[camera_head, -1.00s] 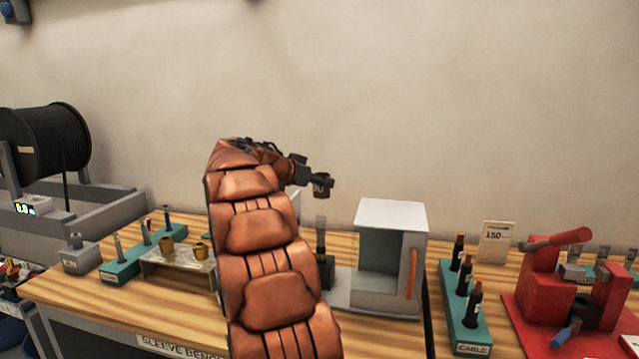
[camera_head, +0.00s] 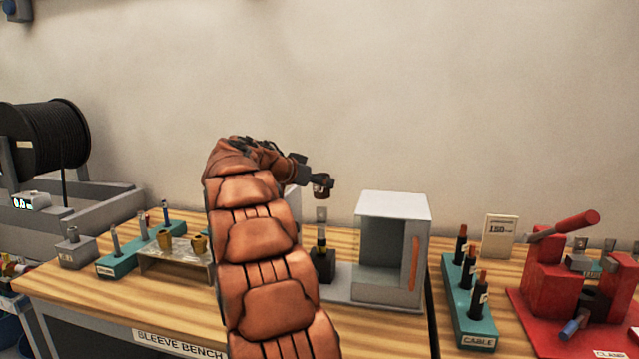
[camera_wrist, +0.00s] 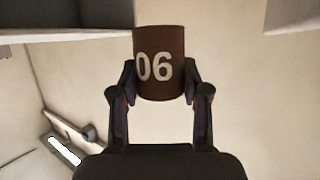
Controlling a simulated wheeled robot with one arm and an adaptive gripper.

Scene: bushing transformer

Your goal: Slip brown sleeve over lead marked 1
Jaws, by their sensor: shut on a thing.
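The brown sleeve (camera_head: 319,193) is between the fingers of my gripper (camera_head: 317,183), above the bench. In the wrist view the sleeve (camera_wrist: 160,64) shows white "06" on its side, and both fingertips of my gripper (camera_wrist: 160,90) press on its sides. A lead (camera_head: 321,232) with a flat grey tip stands upright in a dark block, just below the sleeve. A small gap shows between the sleeve and the lead's tip. No mark on this lead is legible. The sleeve's lower opening is hidden.
A grey open-fronted cabinet (camera_head: 392,250) with an orange handle stands close right of the lead. Left are a metal stand (camera_head: 175,260) with brass-coloured sleeves and a teal rack (camera_head: 118,265). A teal cable rack (camera_head: 483,326) and red clamp (camera_head: 550,285) are right.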

